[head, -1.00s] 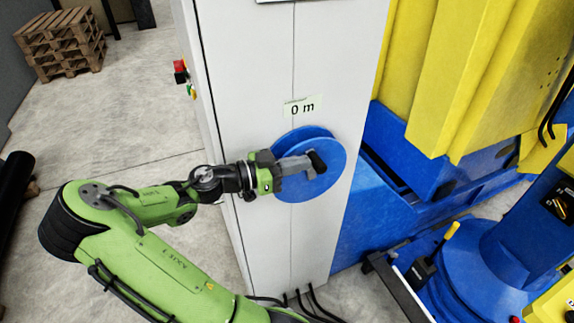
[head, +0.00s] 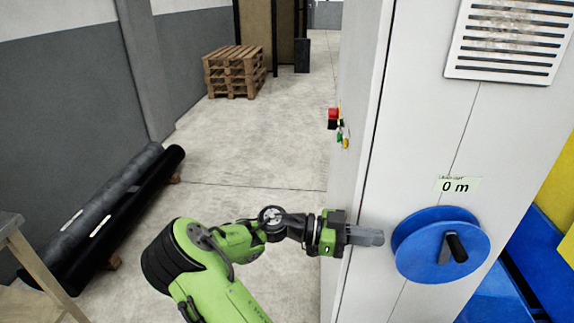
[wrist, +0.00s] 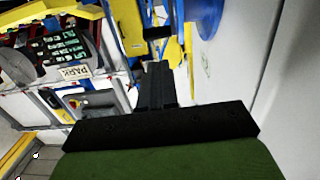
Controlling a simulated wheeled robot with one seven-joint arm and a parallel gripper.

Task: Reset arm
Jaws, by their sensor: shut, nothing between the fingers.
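My green arm reaches across the lower middle of the head view. My gripper (head: 382,238) is shut and empty, pointing right, just left of the blue disc-shaped handwheel (head: 418,262). The handwheel has a black crank knob (head: 455,247) and is mounted on the white cabinet (head: 395,130). A gap shows between my fingertips and the wheel's rim. In the wrist view, my dark closed fingers (wrist: 157,85) point away from the camera, and part of the blue wheel (wrist: 208,15) shows at the top right.
The cabinet bears a "0 m" label (head: 457,185), a vent (head: 510,40) and small buttons (head: 335,118) on its side. Black rolls (head: 110,210) lie at left, and pallets (head: 234,72) stand at the back. A control panel marked PARK (wrist: 75,72) shows in the wrist view. Floor left of the cabinet is clear.

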